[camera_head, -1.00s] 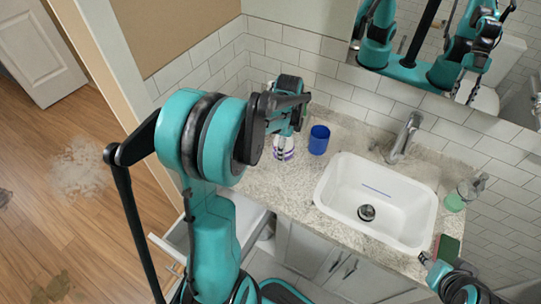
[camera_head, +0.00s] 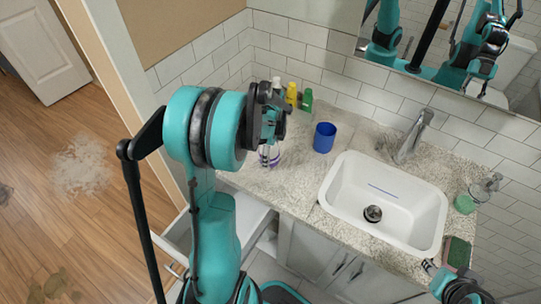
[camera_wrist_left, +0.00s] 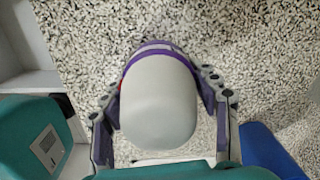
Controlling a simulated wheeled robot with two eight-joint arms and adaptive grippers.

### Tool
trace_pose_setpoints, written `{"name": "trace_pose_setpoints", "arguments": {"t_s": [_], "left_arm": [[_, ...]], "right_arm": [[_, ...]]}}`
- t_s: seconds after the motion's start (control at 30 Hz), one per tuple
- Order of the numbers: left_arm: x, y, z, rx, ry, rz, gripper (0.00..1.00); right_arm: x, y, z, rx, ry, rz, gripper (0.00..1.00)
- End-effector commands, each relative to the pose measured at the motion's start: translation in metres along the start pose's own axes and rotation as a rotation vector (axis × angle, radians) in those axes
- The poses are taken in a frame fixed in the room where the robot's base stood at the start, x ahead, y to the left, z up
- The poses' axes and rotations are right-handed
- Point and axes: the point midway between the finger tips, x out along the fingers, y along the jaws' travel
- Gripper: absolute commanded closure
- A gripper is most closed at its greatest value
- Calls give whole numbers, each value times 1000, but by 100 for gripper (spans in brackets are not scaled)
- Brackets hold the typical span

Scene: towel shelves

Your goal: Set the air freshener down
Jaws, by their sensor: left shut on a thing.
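The air freshener, white with a purple band, is upright between the fingers of my left gripper (camera_wrist_left: 160,108) in the left wrist view. Its rounded white top (camera_wrist_left: 158,105) faces that camera. In the head view only its purple and white lower part (camera_head: 269,156) shows below my left gripper (camera_head: 272,135), over the left part of the counter (camera_head: 285,190). I cannot tell whether its base touches the counter. My right gripper (camera_head: 431,267) is at the lower right, near the counter's front edge, and its fingers are too small to read.
A blue cup (camera_head: 324,138) stands right of the air freshener. Yellow (camera_head: 291,94) and green (camera_head: 307,100) bottles stand behind, by the wall. The white sink (camera_head: 345,195) is to the right, with a faucet (camera_head: 411,135), a soap dispenser (camera_head: 466,203) and a green-brown sponge (camera_head: 457,252).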

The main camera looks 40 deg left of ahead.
Motion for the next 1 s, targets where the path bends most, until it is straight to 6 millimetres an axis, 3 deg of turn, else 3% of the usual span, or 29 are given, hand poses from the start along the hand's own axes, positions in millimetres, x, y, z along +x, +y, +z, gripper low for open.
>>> {"name": "trace_pose_setpoints", "arguments": {"t_s": [0.1,0.13,0.2,0.6,1.0], "left_arm": [[4,0,0,0,0,0,77],[3,0,0,0,0,0,32],[3,0,0,0,0,0,19],[-5,0,0,0,0,0,19],[-88,0,0,0,0,0,19]], "right_arm": [[3,0,2,0,0,0,60],[2,0,2,0,0,0,60],[2,0,2,0,0,0,60],[-2,0,-2,0,0,0,60],[-27,0,-19,0,0,0,60]]}}
